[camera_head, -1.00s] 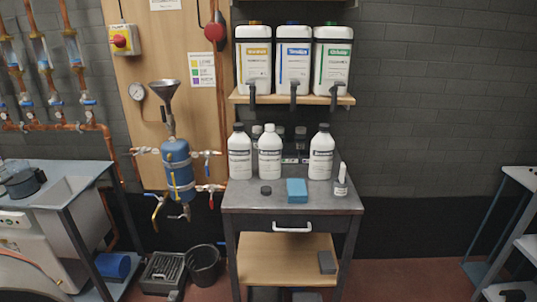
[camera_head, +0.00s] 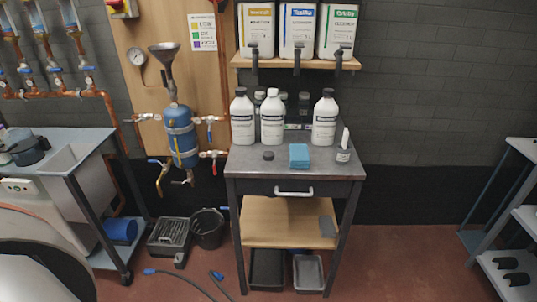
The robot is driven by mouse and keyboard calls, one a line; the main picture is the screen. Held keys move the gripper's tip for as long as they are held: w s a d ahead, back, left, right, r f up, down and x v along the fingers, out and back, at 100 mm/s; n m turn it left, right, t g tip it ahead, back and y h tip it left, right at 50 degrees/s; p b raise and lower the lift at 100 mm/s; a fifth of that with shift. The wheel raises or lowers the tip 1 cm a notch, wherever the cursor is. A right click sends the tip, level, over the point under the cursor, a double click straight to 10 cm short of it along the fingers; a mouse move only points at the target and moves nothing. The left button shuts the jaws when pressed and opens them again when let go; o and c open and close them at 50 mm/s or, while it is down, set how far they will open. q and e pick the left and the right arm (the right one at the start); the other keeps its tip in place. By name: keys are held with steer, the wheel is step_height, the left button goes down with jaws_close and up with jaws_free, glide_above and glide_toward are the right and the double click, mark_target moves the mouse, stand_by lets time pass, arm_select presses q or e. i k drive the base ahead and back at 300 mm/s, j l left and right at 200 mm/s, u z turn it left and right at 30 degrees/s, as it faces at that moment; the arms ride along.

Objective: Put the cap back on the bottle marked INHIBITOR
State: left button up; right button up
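Three white bottles stand upright at the back of the grey cart top in the head view. The left bottle (camera_head: 242,120) and the right bottle (camera_head: 325,120) have dark caps. The middle bottle (camera_head: 272,121) has a bare white neck and no dark cap. The bottle labels are too small to read, so I cannot tell which is marked INHIBITOR. A small dark round cap (camera_head: 268,155) lies on the cart top in front of the left and middle bottles. Neither of my grippers is in view.
The cart top (camera_head: 257,167) also holds a blue block (camera_head: 299,155), a small jar with a brush (camera_head: 343,148) and dark containers behind the bottles. A shelf (camera_head: 330,65) with large jugs hangs above. A blue vessel (camera_head: 182,136) with valves stands left. Hoses lie on the floor.

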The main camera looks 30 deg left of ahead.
mark_target(273, 109)
steer(key=u, duration=0.35)
steer(key=i+l+u, duration=0.2)
steer(key=u, duration=0.25)
steer(key=i+l+u, duration=0.15)
steer(key=l+u, duration=0.3)
steer(key=i+l, duration=0.1)
steer(key=l, duration=0.3)
steer(key=i+l+u, duration=0.15)
steer(key=l, duration=0.6)
steer(key=i+l+u, duration=0.1)
steer(key=l, duration=0.35)
